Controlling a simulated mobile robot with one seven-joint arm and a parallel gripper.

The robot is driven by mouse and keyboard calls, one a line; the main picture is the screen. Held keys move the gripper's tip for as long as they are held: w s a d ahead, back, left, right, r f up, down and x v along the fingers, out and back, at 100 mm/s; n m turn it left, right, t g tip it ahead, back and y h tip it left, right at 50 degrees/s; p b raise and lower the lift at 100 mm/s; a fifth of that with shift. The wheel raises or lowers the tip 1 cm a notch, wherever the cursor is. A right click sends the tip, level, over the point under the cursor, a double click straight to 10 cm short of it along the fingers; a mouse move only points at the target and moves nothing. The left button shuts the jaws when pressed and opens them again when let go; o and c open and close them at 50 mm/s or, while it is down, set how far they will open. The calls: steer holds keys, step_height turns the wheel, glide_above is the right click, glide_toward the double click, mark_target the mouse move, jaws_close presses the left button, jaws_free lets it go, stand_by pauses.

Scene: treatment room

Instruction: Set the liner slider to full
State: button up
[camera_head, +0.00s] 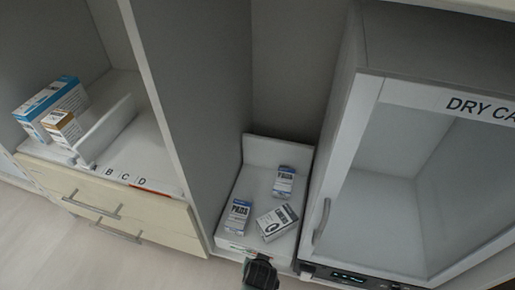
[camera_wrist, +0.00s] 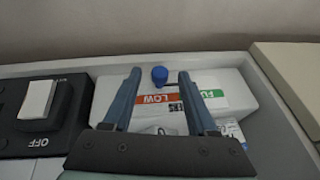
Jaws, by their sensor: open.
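In the wrist view a small blue knob (camera_wrist: 160,75), which looks like the liner slider, stands at the edge of a white bin front (camera_wrist: 110,86). It is level with the orange LOW part (camera_wrist: 155,99) of a label strip. The green part (camera_wrist: 212,94), reading "FU" with the rest hidden, lies to the right. My gripper (camera_wrist: 160,73) is open, and its two dark blue fingers appear on either side of the knob. I cannot tell how near they are in depth. In the head view my gripper (camera_head: 260,272) is at the bin's front edge; the knob is not discernible there.
The white bin (camera_head: 251,172) holds two PADS boxes (camera_head: 238,216) (camera_head: 284,182) and a LINERS box (camera_head: 276,222). A dry cabinet (camera_head: 355,130) stands close on the right, a grey partition (camera_head: 200,110) on the left. A black switch panel marked OFF (camera_wrist: 38,140) is left in the wrist view.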

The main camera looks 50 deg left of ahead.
steer(key=shift+f, duration=0.1)
jaws_close()
stand_by(0.3)
stand_by(1.2)
